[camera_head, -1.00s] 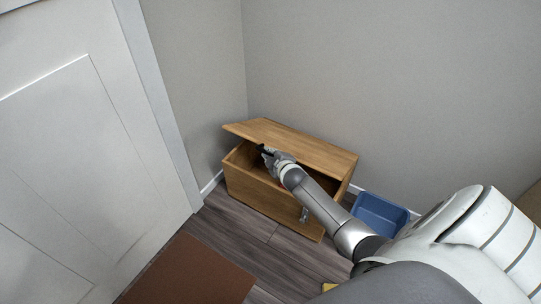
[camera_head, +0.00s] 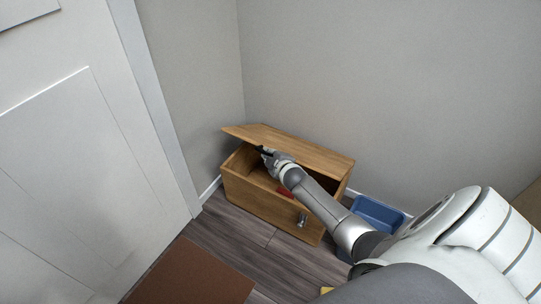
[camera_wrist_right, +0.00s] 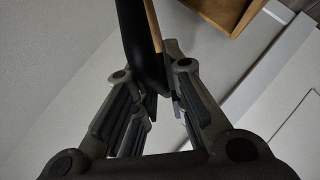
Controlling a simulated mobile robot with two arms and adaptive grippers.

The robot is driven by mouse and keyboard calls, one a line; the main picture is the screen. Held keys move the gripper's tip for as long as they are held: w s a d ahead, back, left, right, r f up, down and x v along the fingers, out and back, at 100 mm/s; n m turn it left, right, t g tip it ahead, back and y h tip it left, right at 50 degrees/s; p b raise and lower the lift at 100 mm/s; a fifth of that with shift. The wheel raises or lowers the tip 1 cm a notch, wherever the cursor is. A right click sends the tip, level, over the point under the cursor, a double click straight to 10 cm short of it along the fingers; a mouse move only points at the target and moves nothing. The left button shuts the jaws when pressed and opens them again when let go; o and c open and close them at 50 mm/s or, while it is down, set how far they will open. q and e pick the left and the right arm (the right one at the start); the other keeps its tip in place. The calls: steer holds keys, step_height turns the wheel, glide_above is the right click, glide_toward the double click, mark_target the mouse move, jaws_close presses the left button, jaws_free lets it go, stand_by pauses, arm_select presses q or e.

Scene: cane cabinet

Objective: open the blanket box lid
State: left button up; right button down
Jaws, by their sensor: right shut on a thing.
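The wooden blanket box (camera_head: 250,194) stands on the floor against the far corner walls. Its lid (camera_head: 310,154) is tilted up, with a gap between it and the box front. My right gripper (camera_head: 266,152) is at the lid's front edge, shut on a black strip at that edge. In the right wrist view, the black strip (camera_wrist_right: 143,45) and a thin wooden edge (camera_wrist_right: 153,25) of the lid run down to the fingertips (camera_wrist_right: 163,95). A metal latch (camera_head: 302,219) is on the box front. My left gripper is not in view.
A red object (camera_head: 285,192) shows inside the box, partly hidden by my arm. A blue bin (camera_head: 378,212) stands right of the box. A brown mat (camera_head: 190,275) lies in front, and a white door (camera_head: 85,160) is at left.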

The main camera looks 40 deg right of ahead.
steer(key=c, duration=1.5)
jaws_free()
steer(key=shift+s, duration=0.1)
steer(key=v, duration=1.2)
